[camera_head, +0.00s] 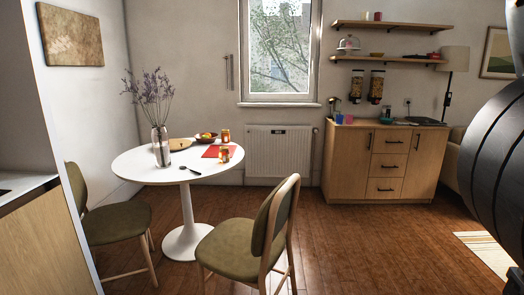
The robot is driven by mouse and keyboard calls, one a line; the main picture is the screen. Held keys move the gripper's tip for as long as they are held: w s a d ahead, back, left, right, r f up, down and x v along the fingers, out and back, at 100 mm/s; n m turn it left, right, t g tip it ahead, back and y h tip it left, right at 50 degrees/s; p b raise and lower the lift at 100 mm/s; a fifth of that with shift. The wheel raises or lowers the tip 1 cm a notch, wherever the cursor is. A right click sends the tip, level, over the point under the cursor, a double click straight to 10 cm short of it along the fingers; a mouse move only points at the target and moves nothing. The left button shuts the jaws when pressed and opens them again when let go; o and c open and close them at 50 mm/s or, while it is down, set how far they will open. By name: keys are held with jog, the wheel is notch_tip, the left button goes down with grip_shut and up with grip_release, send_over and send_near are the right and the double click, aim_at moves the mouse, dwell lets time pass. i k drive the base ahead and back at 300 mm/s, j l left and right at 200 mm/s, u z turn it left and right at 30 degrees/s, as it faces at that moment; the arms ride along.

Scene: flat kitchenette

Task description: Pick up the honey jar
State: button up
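Two small jars with orange-brown contents stand on the white round table (140,168) in the left half of the view. One jar (225,136) is farther back, near the table's back right edge. The other jar (224,155) is nearer, beside the front of a red napkin (212,151). Both are too small to read, so I cannot tell which is the honey jar. My gripper is not in view. Only a dark part of my arm shows large at the right edge, well apart from the table.
On the table are a vase with purple flowers (160,146), a fruit bowl (206,139), a wooden board (181,144) and a dark spoon (190,169). Chairs stand at the front right (236,248) and left (116,221). Floor is open between table and sideboard (360,157).

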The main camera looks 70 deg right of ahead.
aim_at(224, 153)
jog(key=z, duration=1.8)
jog(key=i+l+z, duration=0.15)
jog(key=z, duration=0.35)
jog(key=i+z, duration=0.3)
jog(key=z, duration=0.15)
jog(key=i, duration=3.75)
jog(key=i+u, duration=0.35)
jog(key=i+l+u, duration=0.15)
jog(key=u, duration=0.2)
jog(key=i+l+u, duration=0.35)
jog(key=j+u, duration=0.15)
jog(key=u, duration=1.95)
jog(key=i+j+u, duration=0.1)
jog(key=u, duration=0.3)
jog(key=i+j+u, duration=0.1)
jog(key=u, duration=0.25)
jog(key=i+u, duration=0.1)
jog(key=u, duration=0.3)
